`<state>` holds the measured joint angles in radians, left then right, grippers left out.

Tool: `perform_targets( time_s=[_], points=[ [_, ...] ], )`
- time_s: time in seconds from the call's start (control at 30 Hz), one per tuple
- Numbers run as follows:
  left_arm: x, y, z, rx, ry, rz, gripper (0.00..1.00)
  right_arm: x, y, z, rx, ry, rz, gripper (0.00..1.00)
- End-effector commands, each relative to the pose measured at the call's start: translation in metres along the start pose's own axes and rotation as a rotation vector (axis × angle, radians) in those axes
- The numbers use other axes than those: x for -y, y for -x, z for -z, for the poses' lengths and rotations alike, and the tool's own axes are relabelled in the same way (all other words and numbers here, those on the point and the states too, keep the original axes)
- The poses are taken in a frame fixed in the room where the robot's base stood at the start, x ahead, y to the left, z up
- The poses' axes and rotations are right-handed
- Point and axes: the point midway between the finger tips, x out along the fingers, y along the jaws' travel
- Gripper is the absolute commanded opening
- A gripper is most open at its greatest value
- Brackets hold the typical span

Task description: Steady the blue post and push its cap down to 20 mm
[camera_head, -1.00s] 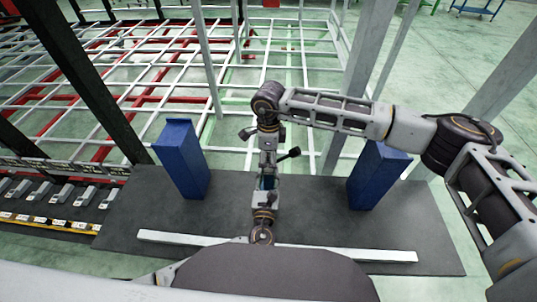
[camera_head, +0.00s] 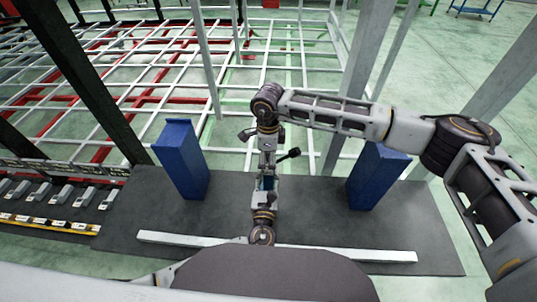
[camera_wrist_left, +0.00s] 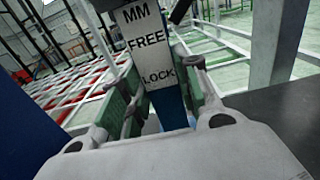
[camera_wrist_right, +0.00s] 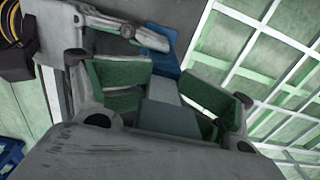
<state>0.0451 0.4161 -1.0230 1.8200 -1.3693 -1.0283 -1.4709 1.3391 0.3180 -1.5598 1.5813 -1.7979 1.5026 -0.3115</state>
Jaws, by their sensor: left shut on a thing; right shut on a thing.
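The blue post (camera_wrist_left: 172,108) stands upright in the left wrist view, with a white plate marked "MM FREE LOCK" (camera_wrist_left: 150,45) on its face. My left gripper (camera_wrist_left: 165,105) is shut on the post, its green pads on both sides. In the head view, only a sliver of the post (camera_head: 267,183) shows between my grippers. My right gripper (camera_wrist_right: 170,100) comes from above and is shut on the grey cap (camera_wrist_right: 172,90), between green pads. Blue post surface (camera_wrist_right: 167,45) shows beyond the cap. The cap's height and any scale reading cannot be read.
Tall blue blocks stand left (camera_head: 181,160) and right (camera_head: 374,178) of the post on the dark table (camera_head: 225,215). A long white bar (camera_head: 345,254) lies near the front edge. A white and red chassis frame (camera_head: 140,75) fills the background.

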Motion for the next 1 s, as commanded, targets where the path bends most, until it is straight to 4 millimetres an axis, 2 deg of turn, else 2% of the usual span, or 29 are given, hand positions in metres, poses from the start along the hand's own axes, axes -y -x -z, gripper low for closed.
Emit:
perform_targets(
  time_s=[0.03,1.0],
  points=[
    [0.0,-0.001,0.003,-0.004,-0.001,0.002,0.0,-0.009,-0.015,0.0,-0.009,0.007,-0.022,0.4],
    [-0.001,-0.001,0.004,-0.005,-0.002,0.001,0.0,-0.009,-0.026,0.001,-0.01,0.006,-0.021,0.41]
  ],
)
